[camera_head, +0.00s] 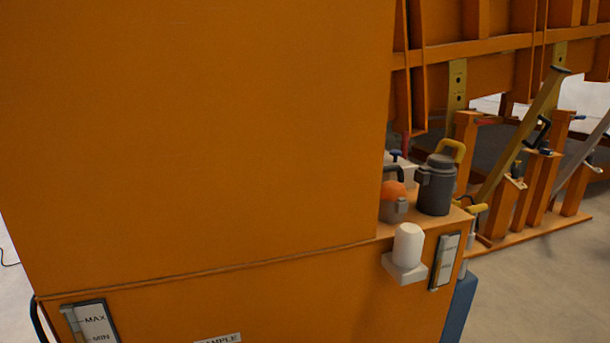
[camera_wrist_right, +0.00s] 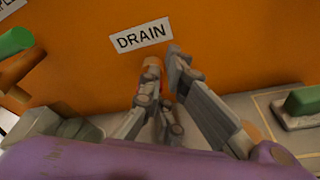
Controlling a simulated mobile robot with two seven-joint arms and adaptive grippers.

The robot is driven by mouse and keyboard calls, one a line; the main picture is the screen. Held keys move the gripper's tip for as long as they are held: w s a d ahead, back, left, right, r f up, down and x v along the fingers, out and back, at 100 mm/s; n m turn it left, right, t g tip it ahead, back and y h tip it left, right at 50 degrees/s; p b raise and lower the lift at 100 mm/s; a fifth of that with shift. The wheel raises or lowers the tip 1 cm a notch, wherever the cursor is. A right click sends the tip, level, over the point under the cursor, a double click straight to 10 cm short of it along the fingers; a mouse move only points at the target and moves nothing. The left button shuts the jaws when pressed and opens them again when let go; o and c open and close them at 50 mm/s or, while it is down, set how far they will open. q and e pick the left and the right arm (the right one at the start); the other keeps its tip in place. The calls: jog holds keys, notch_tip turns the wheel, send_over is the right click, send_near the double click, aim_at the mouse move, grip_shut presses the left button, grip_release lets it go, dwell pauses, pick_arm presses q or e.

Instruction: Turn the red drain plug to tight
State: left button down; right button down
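The red drain plug (camera_wrist_right: 163,84) shows only as a small patch in the right wrist view, on the orange wall just below the white DRAIN label (camera_wrist_right: 141,35). The fingers of my right gripper (camera_wrist_right: 161,76) come in from below and narrow to either side of the plug, seeming shut on it. They hide most of the plug, so its turn angle cannot be read. The head view shows neither the plug nor a gripper. My left gripper is in neither view.
In the right wrist view, a green handle (camera_wrist_right: 16,41) is at upper left and a green block (camera_wrist_right: 302,100) at right. In the head view, a large orange housing (camera_head: 200,130) fills the left. A dark canister (camera_head: 437,188) stands on a ledge beside it.

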jog(key=shift+s+f, duration=0.2)
jog(key=shift+f, duration=0.25)
jog(key=shift+d, duration=0.1)
jog(key=v, duration=0.5)
jog(key=shift+s+d+p, duration=0.1)
jog(key=shift+s+p, duration=0.3)
jog(key=shift+s, duration=0.05)
jog(key=shift+f, duration=0.1)
